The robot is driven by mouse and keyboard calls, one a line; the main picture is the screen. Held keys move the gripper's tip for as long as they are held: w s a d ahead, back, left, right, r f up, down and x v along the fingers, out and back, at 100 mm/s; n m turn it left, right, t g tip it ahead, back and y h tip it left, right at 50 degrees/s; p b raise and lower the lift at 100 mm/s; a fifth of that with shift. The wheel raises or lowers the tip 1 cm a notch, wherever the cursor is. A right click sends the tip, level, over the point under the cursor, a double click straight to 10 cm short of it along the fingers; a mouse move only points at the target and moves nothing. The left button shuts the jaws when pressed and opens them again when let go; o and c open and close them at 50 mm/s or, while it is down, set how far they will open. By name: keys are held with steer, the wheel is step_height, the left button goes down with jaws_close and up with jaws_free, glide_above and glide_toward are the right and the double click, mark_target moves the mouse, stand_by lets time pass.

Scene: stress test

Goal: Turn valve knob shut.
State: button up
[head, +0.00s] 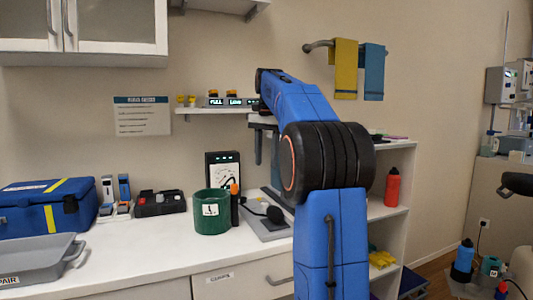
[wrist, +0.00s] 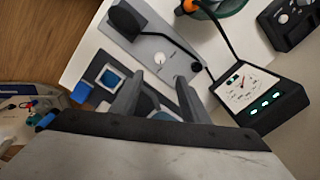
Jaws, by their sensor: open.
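No part is clearly marked as the valve knob. In the wrist view a grey plate (wrist: 172,30) bears a small white dial (wrist: 160,58) with a pointer mark.
A black gauge box (wrist: 262,101) with green lights stands close to the right finger. A green container (head: 212,228) and an orange-topped black item (head: 234,205) stand left of the plate. A shelf (head: 212,110) hangs above. The front counter (head: 150,262) is clear.

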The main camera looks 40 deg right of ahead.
steer(key=shift+r, duration=1)
steer(key=shift+s, duration=0.1)
steer(key=s+a+f+n+t, duration=0.1)
steer(key=s+a+f+n, duration=0.1)
steer(key=s+a+f, duration=0.3)
steer(key=s+a+f+n, duration=0.2)
steer(key=s+a+n, duration=0.1)
steer(key=a, duration=0.4)
steer(key=s+a+f+n+t, duration=0.1)
steer(key=s+a+f+n, duration=0.1)
steer(key=s+a+f, duration=0.3)
steer(key=s+a+f+n+t, duration=0.1)
steer(key=s+a+f+n, duration=0.2)
steer(key=s+a+f, duration=0.2)
steer(key=s+a+f+n+t, duration=0.1)
steer(key=s+a+f+n, duration=0.3)
steer(key=s+f, duration=0.7)
step_height(320, 180, down, 5)
steer(key=shift+s+a+f+n, duration=0.2)
steer(key=shift+s+a+n, duration=0.15)
steer(key=shift+a, duration=0.9)
